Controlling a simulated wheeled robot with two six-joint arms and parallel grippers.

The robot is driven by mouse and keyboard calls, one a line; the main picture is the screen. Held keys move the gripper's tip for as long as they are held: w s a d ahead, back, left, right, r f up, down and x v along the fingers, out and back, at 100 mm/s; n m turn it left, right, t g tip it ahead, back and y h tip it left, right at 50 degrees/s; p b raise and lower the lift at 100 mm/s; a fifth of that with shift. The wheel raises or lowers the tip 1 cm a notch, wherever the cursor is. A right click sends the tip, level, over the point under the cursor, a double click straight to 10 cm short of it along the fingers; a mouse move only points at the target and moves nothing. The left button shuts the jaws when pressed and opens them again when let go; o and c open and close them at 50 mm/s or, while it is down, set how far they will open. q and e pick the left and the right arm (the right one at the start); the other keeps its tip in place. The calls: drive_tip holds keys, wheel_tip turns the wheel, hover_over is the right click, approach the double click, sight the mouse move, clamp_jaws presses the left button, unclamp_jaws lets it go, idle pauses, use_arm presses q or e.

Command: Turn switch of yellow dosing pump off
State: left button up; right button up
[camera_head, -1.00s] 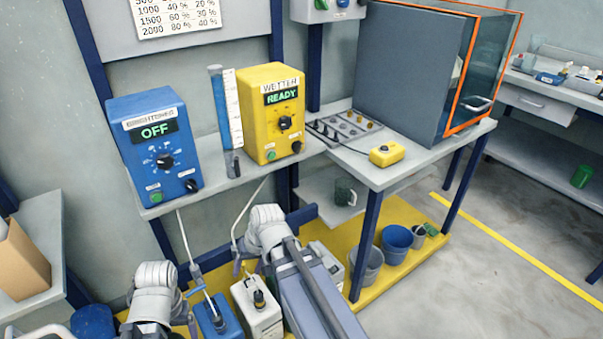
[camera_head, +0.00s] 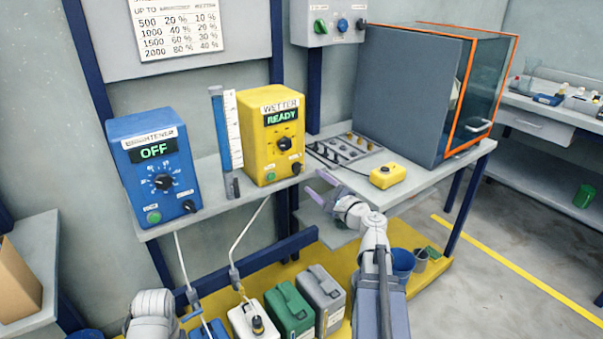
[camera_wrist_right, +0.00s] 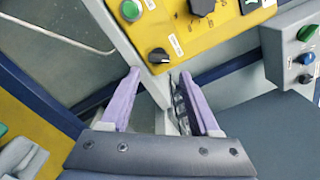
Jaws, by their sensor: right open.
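The yellow dosing pump (camera_head: 258,137) stands on the shelf, labelled WETTER, with its display (camera_head: 283,117) reading READY. It has a large black dial (camera_head: 285,143), a green button (camera_head: 270,177) and a small black switch (camera_head: 297,168) at its lower right. In the right wrist view the pump's yellow face (camera_wrist_right: 173,28) is at the top, with the black switch (camera_wrist_right: 158,56) just beyond the fingertips. My right gripper (camera_head: 314,181) is open and empty, in front of and below the pump's right side; its purple fingers (camera_wrist_right: 160,76) also show in the wrist view. My left gripper is out of view.
A blue pump (camera_head: 150,165) reading OFF stands to the left, with a clear cylinder (camera_head: 222,135) between the pumps. A yellow box (camera_head: 387,176) and a tray (camera_head: 345,148) lie on the right-hand table. Several canisters (camera_head: 288,310) stand below.

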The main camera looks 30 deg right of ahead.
sight(298, 170)
drive_tip(key=w, duration=0.7)
drive_tip(key=shift+w+a, duration=0.35)
drive_tip(key=shift+w, duration=0.05)
drive_tip(key=shift+c, duration=0.4)
clamp_jaws()
